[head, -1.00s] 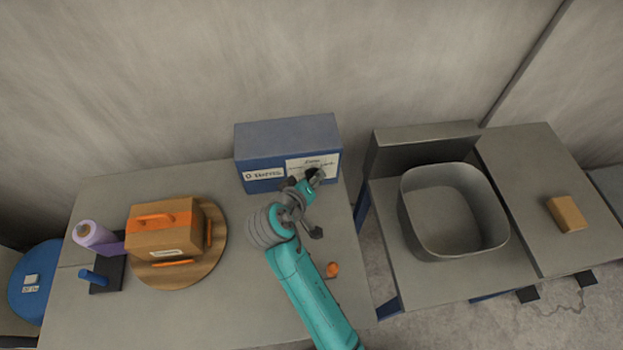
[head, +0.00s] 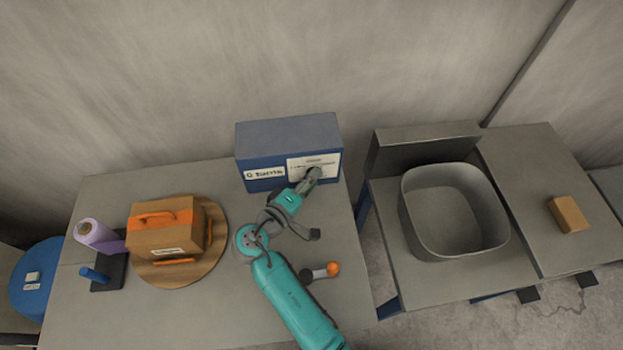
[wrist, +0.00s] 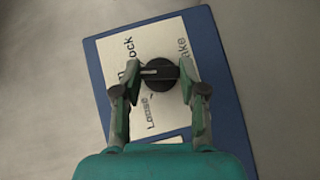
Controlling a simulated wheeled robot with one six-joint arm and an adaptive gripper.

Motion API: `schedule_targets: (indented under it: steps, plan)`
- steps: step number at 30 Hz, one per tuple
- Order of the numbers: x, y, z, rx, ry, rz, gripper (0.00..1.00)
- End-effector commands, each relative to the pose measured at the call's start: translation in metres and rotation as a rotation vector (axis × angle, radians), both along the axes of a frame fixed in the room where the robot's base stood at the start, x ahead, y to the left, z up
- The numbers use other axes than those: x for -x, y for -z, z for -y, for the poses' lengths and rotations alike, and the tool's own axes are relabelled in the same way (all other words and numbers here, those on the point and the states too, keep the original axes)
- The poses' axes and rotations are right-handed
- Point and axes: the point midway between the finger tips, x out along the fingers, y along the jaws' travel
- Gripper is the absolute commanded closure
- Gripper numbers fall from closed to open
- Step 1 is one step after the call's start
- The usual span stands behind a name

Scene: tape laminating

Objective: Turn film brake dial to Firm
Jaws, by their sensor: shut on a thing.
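The film brake dial (wrist: 160,73) is a round black knob on a white label plate (wrist: 112,45) of a blue panel (wrist: 205,25) in the wrist view. My gripper (wrist: 160,70) is shut on the dial, one fingertip on each side. The word "Loose" reads below the dial, "ock" ends a word at upper left, and "ake" shows at right. Other lettering is covered by the dial and fingers, and I cannot tell which mark the dial points to. In the head view my gripper (head: 313,176) meets the front of the blue box (head: 265,155) and mostly hides the dial.
An orange-handled brown box (head: 165,235) sits on a round wooden board (head: 215,255) at left. A purple film roll (head: 92,234) stands beside it. An orange-tipped tool (head: 331,269) lies close to my arm. A grey bin (head: 412,215) stands on the right table.

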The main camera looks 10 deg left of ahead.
Motion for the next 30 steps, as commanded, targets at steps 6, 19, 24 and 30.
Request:
schedule_targets:
  steps: [6,19,24,30]
  plan:
    - [0.0002,0.0025,-0.0005,0.13,-0.001,0.036,0.93]
    - [0.0003,0.0034,-0.0003,0.23,0.0,0.065,0.93]
    - [0.0003,0.0035,-0.0003,0.233,0.0,0.066,0.93]
    - [0.0003,0.0035,-0.0002,0.231,0.0,0.065,0.56]
